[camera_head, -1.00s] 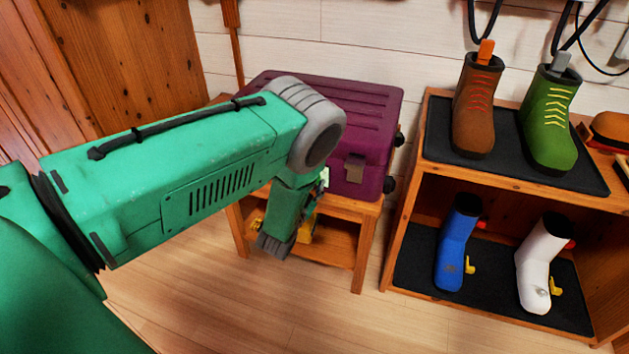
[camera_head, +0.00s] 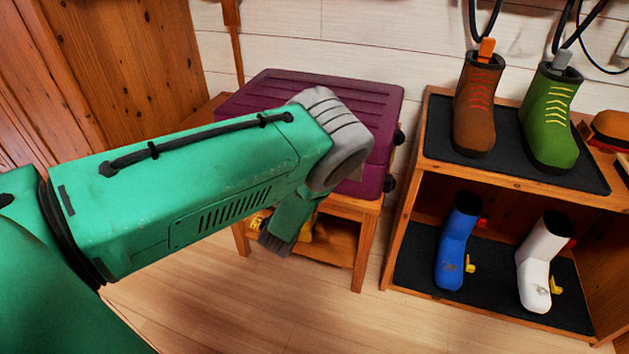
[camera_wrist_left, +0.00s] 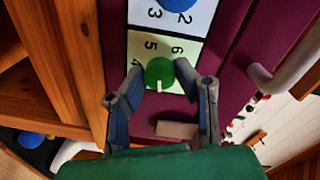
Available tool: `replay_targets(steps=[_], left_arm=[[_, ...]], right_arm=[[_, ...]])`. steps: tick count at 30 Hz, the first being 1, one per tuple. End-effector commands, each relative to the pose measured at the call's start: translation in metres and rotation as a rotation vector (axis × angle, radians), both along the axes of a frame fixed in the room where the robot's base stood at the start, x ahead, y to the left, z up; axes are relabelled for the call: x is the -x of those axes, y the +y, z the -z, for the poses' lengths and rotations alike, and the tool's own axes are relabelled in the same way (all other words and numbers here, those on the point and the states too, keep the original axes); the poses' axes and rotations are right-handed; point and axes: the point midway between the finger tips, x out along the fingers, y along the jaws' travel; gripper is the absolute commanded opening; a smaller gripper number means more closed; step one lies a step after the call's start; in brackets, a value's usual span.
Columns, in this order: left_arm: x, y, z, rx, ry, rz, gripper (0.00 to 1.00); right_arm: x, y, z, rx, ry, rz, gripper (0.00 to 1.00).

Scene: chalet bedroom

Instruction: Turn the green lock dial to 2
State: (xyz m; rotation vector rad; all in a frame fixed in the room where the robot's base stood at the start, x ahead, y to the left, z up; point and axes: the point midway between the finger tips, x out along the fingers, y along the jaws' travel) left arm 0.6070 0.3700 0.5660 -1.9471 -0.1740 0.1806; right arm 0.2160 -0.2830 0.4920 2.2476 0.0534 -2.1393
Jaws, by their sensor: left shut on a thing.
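The green lock dial (camera_wrist_left: 159,70) sits on a pale green plate (camera_wrist_left: 139,41) with dark numbers on the front of the purple case (camera_wrist_left: 232,35). What number the mark faces is unclear. My left gripper (camera_wrist_left: 159,76) is shut on the dial, one finger on each side. In the head view my left arm hides the dial and much of the case (camera_head: 325,90). My right gripper is not in view.
A blue dial (camera_wrist_left: 144,4) on a white plate is just above. The case stands on a small wooden table (camera_head: 366,245). To the right, a wooden shelf (camera_head: 405,200) holds a brown boot (camera_head: 477,105), a green boot (camera_head: 551,115), a blue boot (camera_head: 455,245) and a white boot (camera_head: 537,260).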

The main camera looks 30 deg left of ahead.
Motion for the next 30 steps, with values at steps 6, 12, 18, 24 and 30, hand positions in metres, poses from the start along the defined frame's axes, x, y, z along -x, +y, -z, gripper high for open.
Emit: replay_targets(steps=[6, 12, 18, 24, 30], left_arm=[[0.0036, 0.0056, 0.0028, -0.017, 0.013, -0.013, 0.0], [0.0037, 0.0057, 0.0031, -0.017, 0.014, -0.013, 0.0], [0.0033, 0.005, 0.003, -0.016, 0.013, -0.012, 0.46], [0.0017, 0.0014, 0.0008, -0.016, 0.008, -0.006, 0.46], [0.0112, -0.0015, 0.0006, -0.016, 0.009, -0.005, 0.46]], right_arm=[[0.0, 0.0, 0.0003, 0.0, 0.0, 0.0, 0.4], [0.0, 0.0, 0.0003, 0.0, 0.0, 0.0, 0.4], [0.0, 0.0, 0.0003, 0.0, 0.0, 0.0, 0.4], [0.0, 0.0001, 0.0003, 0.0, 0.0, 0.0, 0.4], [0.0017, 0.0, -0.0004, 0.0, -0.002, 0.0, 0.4]])
